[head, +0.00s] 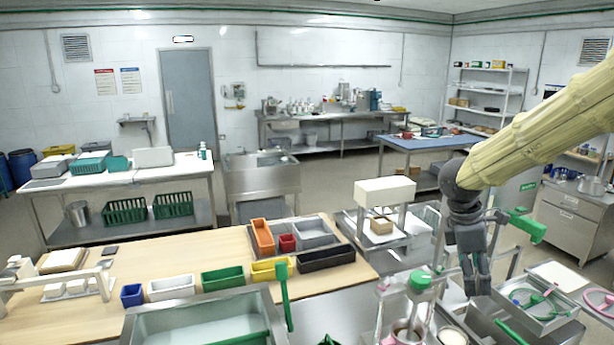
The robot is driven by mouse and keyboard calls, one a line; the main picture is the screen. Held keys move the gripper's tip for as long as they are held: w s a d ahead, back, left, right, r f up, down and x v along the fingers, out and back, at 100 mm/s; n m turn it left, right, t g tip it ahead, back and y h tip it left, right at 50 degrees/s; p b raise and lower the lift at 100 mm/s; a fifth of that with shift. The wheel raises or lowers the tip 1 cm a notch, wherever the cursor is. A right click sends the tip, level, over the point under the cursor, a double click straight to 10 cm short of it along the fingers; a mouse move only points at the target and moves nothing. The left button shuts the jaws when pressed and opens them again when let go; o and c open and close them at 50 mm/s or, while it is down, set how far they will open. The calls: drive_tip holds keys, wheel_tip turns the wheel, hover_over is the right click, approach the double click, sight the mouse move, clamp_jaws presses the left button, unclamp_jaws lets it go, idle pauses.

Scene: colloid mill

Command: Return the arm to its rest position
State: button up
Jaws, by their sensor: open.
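My arm (545,128) comes in from the upper right, in a pale yellow cover, and ends in a dark grey wrist. My gripper (468,290) hangs down from it with its fingers pointing at the steel bench. The fingers are open, and I see nothing between them. The gripper is to the right of a machine with a green-topped part (419,282), which looks like the mill, and left of a steel tray (540,303). I cannot tell the exact height of the fingertips above the bench.
A steel sink (205,305) with a green-handled tool (284,296) is at front centre. A wooden table (215,262) holds several coloured bins. A white-topped stand (384,190) rises left of my gripper. A green part (525,226) sticks out to its right. Open floor lies farther back.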

drive_tip(key=s+d+f+n+t+h, duration=0.1)
drive_tip(key=d+f+n+h, duration=0.1)
drive_tip(key=f+n, duration=0.65)
drive_tip(key=s+d+f+n+t+h, duration=0.1)
drive_tip(key=d+f+n+h, duration=0.15)
drive_tip(key=f+n, duration=0.6)
drive_tip(key=s+a+f+n+t, duration=0.1)
drive_tip(key=s+a+f+n, duration=0.1)
drive_tip(key=f+n, duration=0.55)
drive_tip(key=s+a+f+n+t, duration=0.1)
drive_tip(key=s+a+f+n, duration=0.15)
drive_tip(key=f+n, duration=0.5)
drive_tip(key=s+a+f+n+g+y, duration=0.1)
drive_tip(key=s+a+f+n+y, duration=0.2)
drive_tip(key=s+a+f+n, duration=0.4)
drive_tip(key=s+a+f+n+g+y, duration=0.15)
drive_tip(key=s+f+n, duration=0.25)
drive_tip(key=s+n, duration=0.7)
drive_tip(key=s+a+f+n+g+y, duration=0.1)
drive_tip(key=s+a+f+n+y, duration=0.45)
drive_tip(key=s, duration=0.45)
wheel_tip(320, 180, down, 15)
drive_tip(key=n+h+b, duration=0.1)
drive_tip(key=h+b, duration=0.1)
drive_tip(key=b, duration=1.2)
drive_tip(key=shift+d+r+n+b, duration=0.2)
drive_tip(key=shift+d+n+b, duration=0.05)
drive_tip(key=shift+n+b, duration=0.15)
drive_tip(key=shift+w, duration=0.1)
